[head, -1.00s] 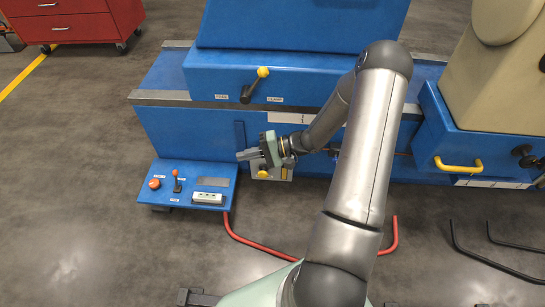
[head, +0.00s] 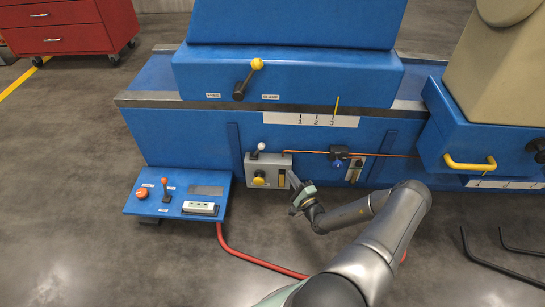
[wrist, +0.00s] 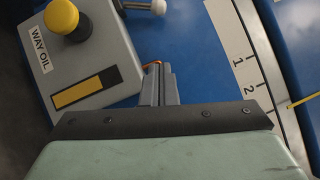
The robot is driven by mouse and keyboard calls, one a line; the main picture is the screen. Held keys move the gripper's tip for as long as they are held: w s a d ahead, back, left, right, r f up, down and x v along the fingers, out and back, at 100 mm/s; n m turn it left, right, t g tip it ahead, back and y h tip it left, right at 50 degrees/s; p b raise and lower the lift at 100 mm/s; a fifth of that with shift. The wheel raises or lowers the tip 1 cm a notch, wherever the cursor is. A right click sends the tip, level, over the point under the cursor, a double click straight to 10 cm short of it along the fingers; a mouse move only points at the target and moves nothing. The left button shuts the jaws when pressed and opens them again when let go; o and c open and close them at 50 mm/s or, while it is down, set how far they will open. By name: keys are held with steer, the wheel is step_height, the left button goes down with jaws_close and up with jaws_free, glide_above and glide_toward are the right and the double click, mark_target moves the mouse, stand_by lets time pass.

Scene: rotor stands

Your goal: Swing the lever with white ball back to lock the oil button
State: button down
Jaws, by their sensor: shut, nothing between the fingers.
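The lever's white ball (head: 261,146) sits atop a short lever on the grey oil box (head: 283,160), at the blue machine's front. In the wrist view, the white ball (wrist: 158,6) is at the top edge, on a metal rod. The yellow oil button (head: 258,181) is on the box's front below the lever. It also shows in the wrist view (wrist: 62,17), beside the "WAY OIL" label. My gripper (head: 291,177) is shut and empty, at the right side of the box. In the wrist view its fingers (wrist: 159,82) are together, apart from the ball and button.
An orange pipe (head: 315,152) runs right from the box to a dark fitting (head: 340,153). A blue control pedestal (head: 178,192) stands at left. A yellow-balled clamp lever (head: 257,64) is above. A red hose (head: 250,258) lies on the floor.

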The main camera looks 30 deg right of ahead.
steer(key=b, duration=0.4)
glide_toward(258, 149)
steer(key=w+d, duration=0.3)
steer(key=d, duration=0.3)
steer(key=shift+w+a+r+b, duration=0.15)
steer(key=shift+w+a+r, duration=0.1)
steer(key=shift+w+a, duration=0.2)
steer(key=shift+w+a+r+b, duration=0.15)
steer(key=shift+w+a+r, duration=0.15)
steer(key=shift+a, duration=0.3)
steer(key=shift+w+a+r, duration=0.35)
steer(key=shift+w+a, duration=0.1)
steer(key=shift+a, duration=0.05)
steer(key=shift+r, duration=0.1)
